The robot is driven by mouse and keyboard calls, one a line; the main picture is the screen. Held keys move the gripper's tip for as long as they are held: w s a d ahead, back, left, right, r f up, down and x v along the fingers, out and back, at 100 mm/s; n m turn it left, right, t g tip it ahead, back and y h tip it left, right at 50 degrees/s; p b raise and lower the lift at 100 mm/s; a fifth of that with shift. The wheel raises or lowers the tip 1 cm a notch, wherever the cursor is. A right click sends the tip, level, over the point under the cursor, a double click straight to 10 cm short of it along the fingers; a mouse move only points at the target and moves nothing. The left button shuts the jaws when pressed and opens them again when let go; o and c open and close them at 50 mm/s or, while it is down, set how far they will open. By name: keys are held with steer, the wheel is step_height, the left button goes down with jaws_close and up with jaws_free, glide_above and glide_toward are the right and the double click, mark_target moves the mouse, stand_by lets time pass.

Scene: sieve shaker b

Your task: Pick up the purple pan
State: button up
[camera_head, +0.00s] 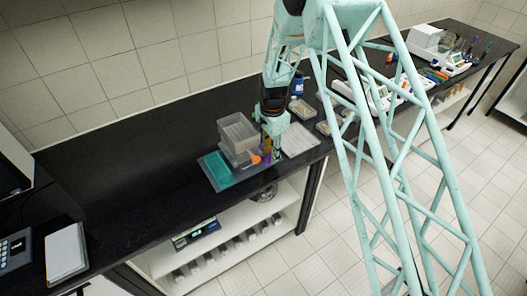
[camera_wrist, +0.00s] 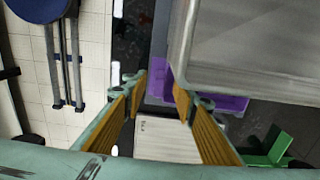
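The purple pan (camera_wrist: 228,104) shows in the wrist view beside and partly below a grey translucent container. Its left end reaches into the gap between my fingertips, and my right finger covers part of it. My gripper (camera_wrist: 160,92) is open, with orange-yellow pads on both fingers. I cannot tell whether either finger touches the pan. In the head view my gripper (camera_head: 271,147) points down at the bench's front edge, and only small bits of purple (camera_head: 266,156) show around the fingers.
A grey translucent bin (camera_head: 237,132) stands close left of my gripper, by a teal tray (camera_head: 217,170). A pale tray (camera_head: 299,139) lies to the right. In the wrist view a white box (camera_wrist: 165,139) and a green object (camera_wrist: 270,148) are lower down.

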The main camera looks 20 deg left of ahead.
jaws_close()
steer(key=shift+r, duration=0.1)
steer(key=shift+r+b, duration=0.8)
steer(key=shift+r, duration=4.1)
